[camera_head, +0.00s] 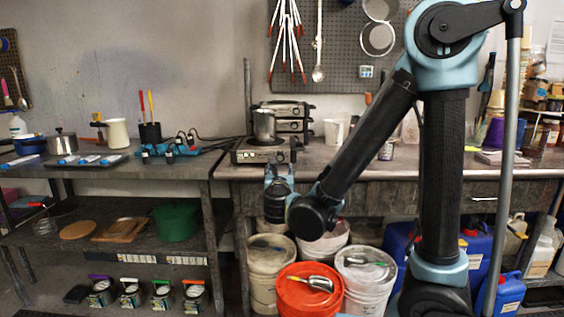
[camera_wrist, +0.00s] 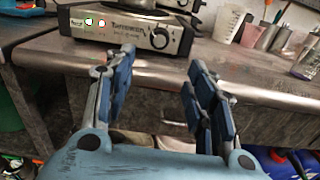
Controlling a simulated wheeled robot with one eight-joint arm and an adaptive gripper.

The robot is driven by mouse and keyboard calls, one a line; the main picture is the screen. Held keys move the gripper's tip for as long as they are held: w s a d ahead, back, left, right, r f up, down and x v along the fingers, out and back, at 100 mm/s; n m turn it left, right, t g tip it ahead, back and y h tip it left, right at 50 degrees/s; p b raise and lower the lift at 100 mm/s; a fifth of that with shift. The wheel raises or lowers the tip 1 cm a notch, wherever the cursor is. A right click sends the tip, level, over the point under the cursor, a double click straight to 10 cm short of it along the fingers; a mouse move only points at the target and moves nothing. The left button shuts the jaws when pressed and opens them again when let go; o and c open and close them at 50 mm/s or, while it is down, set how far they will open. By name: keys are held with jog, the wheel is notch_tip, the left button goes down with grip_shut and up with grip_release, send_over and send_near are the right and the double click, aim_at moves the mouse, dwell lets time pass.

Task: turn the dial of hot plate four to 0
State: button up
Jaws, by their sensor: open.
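No number four is legible. My gripper (camera_wrist: 163,70) is open and empty, its fingers pointing toward the panel, below and short of the dial. In the head view my gripper (camera_head: 279,172) is just in front of the hot plate.
The bench edge (camera_wrist: 230,88) runs under the fingers.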

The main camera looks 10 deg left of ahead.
aim_at(280, 158)
jog(key=x, duration=1.4)
jog(key=shift+w, duration=0.3)
jog(key=shift+r, duration=0.1)
jog(key=c, duration=1.1)
